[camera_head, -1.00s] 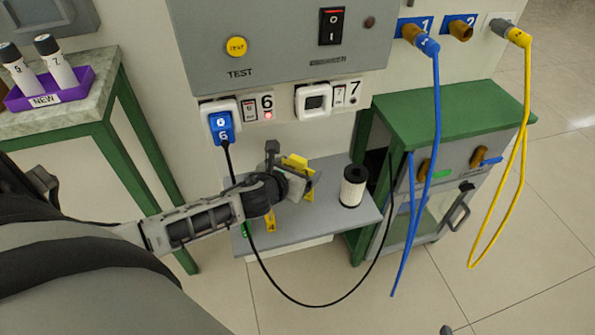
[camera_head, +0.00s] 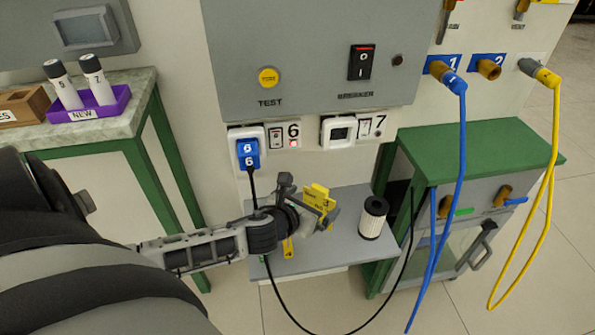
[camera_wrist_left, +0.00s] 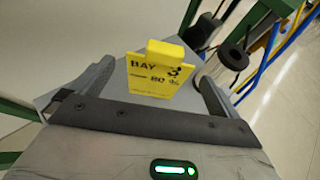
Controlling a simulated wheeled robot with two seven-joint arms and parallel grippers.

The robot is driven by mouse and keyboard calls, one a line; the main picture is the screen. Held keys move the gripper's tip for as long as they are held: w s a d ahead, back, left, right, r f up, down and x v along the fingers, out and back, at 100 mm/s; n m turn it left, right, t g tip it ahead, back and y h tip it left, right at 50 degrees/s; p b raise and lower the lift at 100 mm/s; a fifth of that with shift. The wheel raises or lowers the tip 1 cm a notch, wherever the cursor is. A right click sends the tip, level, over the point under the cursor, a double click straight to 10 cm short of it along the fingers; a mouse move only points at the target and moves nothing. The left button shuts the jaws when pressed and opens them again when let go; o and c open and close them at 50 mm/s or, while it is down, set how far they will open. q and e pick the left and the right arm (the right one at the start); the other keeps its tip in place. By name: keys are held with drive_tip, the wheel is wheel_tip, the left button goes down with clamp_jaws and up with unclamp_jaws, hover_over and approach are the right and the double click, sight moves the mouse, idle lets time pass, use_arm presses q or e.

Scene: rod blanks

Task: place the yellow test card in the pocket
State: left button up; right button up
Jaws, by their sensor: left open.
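The yellow test card (camera_head: 319,198) shows at my left gripper, above the grey shelf. In the left wrist view the card (camera_wrist_left: 158,84) reads "BAY 3" and has a thick yellow top edge. My left gripper (camera_head: 309,205) is open, with one finger on each side of the card; in the left wrist view gaps show between the card and the fingers (camera_wrist_left: 157,92). A second yellow piece (camera_head: 288,248) shows below the gripper, partly hidden by it. I cannot make out a pocket. My right gripper is not in view.
The grey shelf (camera_head: 330,256) carries a black-and-white cylinder (camera_head: 373,218) right of my gripper. A black cable hangs from the blue plug (camera_head: 248,153) past the shelf. Blue and yellow cables hang at the right, by a green-topped cabinet (camera_head: 480,155). A purple rack (camera_head: 90,106) stands at left.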

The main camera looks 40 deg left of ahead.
sight(318, 191)
use_arm(q)
drive_tip(key=v, duration=0.6)
drive_tip(key=shift+s+p, duration=0.35)
drive_tip(key=shift+p, duration=0.05)
drive_tip(key=shift+s+r, duration=0.3)
drive_tip(key=shift+r, duration=0.05)
drive_tip(key=shift+c, duration=0.7)
drive_tip(key=shift+s+d+r+b, duration=0.3)
drive_tip(key=shift+s+d+b, duration=0.3)
drive_tip(key=shift+s, duration=0.25)
drive_tip(key=c, duration=0.6)
drive_tip(key=shift+t, duration=0.4)
drive_tip(key=w+b, duration=0.1)
drive_tip(key=w, duration=0.1)
drive_tip(key=w+a, duration=0.1)
drive_tip(key=w, duration=0.2)
drive_tip(key=w+f+b, duration=0.1)
drive_tip(key=w, duration=0.1)
drive_tip(key=shift+w+a+b, duration=0.15)
drive_tip(key=shift+a+b, duration=0.1)
drive_tip(key=shift+b, duration=0.1)
drive_tip(key=b+x, duration=0.1)
drive_tip(key=x, duration=0.3)
drive_tip(key=shift+w+f, duration=0.2)
drive_tip(key=shift+w, duration=0.1)
drive_tip(key=shift+w+a+f, duration=0.1)
drive_tip(key=shift+w, duration=0.25)
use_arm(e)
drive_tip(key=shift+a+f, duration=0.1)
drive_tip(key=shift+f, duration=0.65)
